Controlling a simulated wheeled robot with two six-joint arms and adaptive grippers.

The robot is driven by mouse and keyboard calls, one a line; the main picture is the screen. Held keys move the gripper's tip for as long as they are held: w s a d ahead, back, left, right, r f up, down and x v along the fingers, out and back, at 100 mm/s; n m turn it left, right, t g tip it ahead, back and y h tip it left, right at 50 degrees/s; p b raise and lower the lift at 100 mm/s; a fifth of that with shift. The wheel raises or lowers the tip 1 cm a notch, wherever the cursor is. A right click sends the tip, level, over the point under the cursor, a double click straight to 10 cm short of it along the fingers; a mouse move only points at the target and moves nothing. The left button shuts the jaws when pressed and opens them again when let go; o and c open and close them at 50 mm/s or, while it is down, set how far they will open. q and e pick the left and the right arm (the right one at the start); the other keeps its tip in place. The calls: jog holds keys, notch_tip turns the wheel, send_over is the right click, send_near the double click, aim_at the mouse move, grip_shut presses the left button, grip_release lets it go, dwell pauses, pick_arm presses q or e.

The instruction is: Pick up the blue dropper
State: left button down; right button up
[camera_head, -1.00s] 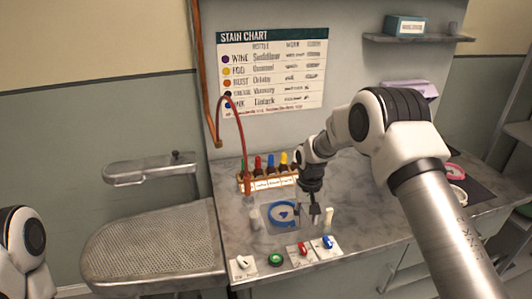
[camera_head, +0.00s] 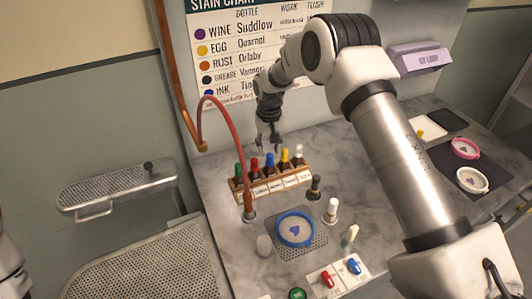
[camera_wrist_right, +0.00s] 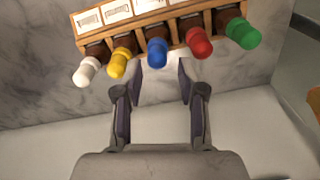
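The blue dropper (camera_head: 269,161) stands in a wooden rack (camera_head: 276,185), between a red dropper (camera_head: 255,165) and a yellow dropper (camera_head: 284,157). My right gripper (camera_head: 268,147) is just above and behind the rack, pointing down. In the right wrist view, the blue dropper's cap (camera_wrist_right: 157,52) lies in line with the gap between the open fingertips (camera_wrist_right: 159,72). The fingers look apart from the cap, with nothing held. My left gripper is out of view; only part of my left arm shows at the left edge.
A green dropper (camera_head: 239,170) and a white dropper (camera_head: 298,152) stand at the rack's ends. A red hose (camera_head: 235,135) arches close to its left. A blue hoop (camera_head: 295,229), a dark bottle (camera_head: 315,187) and a white-capped bottle (camera_head: 332,210) are in front.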

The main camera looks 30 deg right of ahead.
aim_at(270, 154)
jog(key=shift+s+d+f+p, duration=0.1)
jog(key=shift+s+f+p, duration=0.2)
jog(key=shift+f+p, duration=0.25)
jog(key=shift+s+d+f+p, duration=0.1)
jog(key=shift+s+f+p, duration=0.2)
jog(key=shift+f+p, duration=0.2)
jog(key=f, duration=0.1)
jog(key=w+f, duration=0.1)
jog(key=f, duration=0.1)
jog(key=shift+w, duration=0.1)
jog(key=shift+w+f, duration=0.15)
jog(key=shift+f, duration=0.05)
jog(key=shift+s+r, duration=0.3)
jog(key=shift+s, duration=0.1)
jog(key=c, duration=0.5)
jog(key=shift+w+f, duration=0.1)
jog(key=shift+w, duration=0.05)
jog(key=shift+c, duration=0.4)
notch_tip(270, 154, up, 10)
jog(key=b, duration=0.3)
jog(key=shift+a+f, duration=0.1)
